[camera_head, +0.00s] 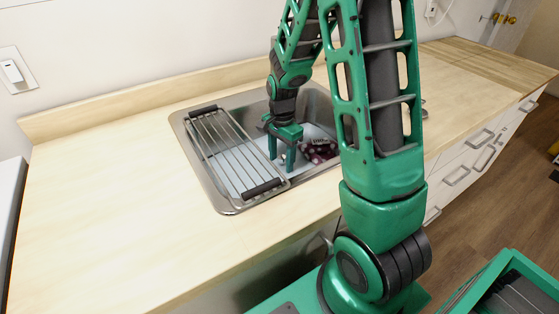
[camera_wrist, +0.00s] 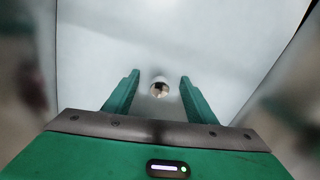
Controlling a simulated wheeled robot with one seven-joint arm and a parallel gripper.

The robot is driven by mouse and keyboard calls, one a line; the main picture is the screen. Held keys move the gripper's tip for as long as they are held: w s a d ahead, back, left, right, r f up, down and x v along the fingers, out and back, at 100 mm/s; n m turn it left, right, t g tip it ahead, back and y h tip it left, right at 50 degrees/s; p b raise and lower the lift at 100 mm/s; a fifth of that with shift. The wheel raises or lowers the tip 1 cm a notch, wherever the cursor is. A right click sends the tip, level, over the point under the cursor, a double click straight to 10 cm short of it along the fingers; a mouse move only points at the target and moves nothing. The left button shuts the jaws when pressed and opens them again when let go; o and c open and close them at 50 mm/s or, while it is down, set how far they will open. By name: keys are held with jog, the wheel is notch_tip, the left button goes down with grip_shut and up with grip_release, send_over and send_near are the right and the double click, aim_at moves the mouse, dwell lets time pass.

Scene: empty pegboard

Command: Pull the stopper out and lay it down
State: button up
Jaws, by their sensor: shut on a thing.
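My gripper (camera_head: 284,165) reaches down into the sink (camera_head: 222,208), to the right of the wire rack. In the wrist view my gripper (camera_wrist: 159,79) is shut on the stopper (camera_wrist: 159,87), a small round pale thing with a brownish patch, seen between the two green fingers. The fingers stand on either side of it, over a smooth whitish surface. In the head view only a small pale spot shows between the fingers. I cannot tell whether the stopper is seated or lifted.
A metal rack with dark handles (camera_head: 235,155) lies across the left part of the sink. A dark red and white patterned thing (camera_head: 319,151) lies in the sink just right of my gripper. The wooden counter (camera_head: 110,205) is clear on the left.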

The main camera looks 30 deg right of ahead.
aim_at(281, 157)
jog(key=shift+r, duration=1.1)
dwell(0.5)
jog(key=shift+r, duration=2.2)
